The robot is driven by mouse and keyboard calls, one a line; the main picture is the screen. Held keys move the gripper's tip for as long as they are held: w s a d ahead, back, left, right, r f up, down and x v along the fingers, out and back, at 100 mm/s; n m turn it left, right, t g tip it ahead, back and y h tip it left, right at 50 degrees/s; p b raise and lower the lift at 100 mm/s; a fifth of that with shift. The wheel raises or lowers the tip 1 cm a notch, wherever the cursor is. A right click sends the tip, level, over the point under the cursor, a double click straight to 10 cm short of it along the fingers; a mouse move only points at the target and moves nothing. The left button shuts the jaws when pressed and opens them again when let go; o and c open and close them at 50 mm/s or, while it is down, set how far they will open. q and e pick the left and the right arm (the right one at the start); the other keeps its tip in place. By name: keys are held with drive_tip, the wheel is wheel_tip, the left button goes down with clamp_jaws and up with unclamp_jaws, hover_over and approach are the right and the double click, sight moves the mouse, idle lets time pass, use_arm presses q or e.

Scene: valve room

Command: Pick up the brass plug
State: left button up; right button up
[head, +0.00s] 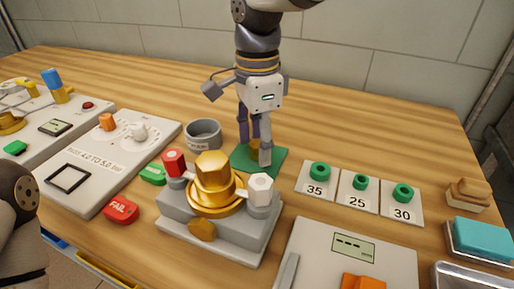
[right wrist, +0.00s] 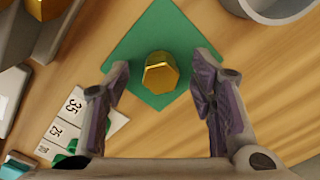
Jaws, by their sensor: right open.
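The brass plug (right wrist: 160,73) stands on a green mat (right wrist: 188,35) in the right wrist view, its hexagonal top facing the camera. My right gripper (right wrist: 162,75) is open, with one finger on each side of the plug and a visible gap on both sides. In the head view, my right gripper (head: 258,152) points down over the green mat (head: 279,159), and the plug (head: 255,154) is mostly hidden behind its fingers. I cannot tell the exact height of the fingertips. My left gripper is out of view.
A grey block with a large brass fitting (head: 214,180) stands in front of the mat. A grey cup (head: 203,133) is to the left. Cards with green rings (head: 320,174) lie to the right. The wooden table behind the mat is clear.

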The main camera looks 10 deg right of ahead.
drive_tip(key=shift+r, duration=0.1)
clamp_jaws()
